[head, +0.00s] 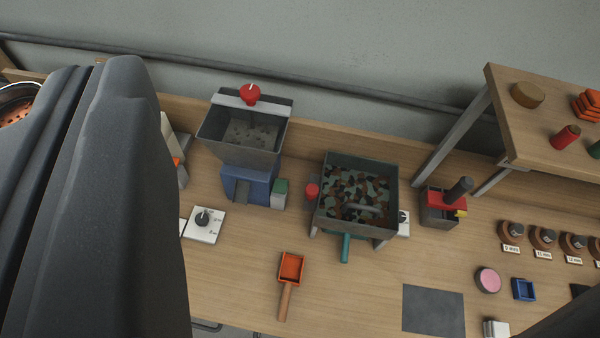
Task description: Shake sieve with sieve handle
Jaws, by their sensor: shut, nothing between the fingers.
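The sieve (318,215) is a dark grey square box on legs, standing right of centre on the wooden bench. Mottled green, brown and dark pieces fill it, and a grey bar shows among them. The teal sieve handle (346,248) sticks out from its near side. No gripper fingers can be made out in the head view. A large dark part of mine covers the left side, well apart from the sieve and its handle.
A grey hopper with a red knob (250,94) stands left of the sieve on a blue base (250,185). An orange scoop (291,267) lies in front. A dial plate (204,224) is at left. A red-and-grey device (441,206) and a raised shelf (515,120) are at right.

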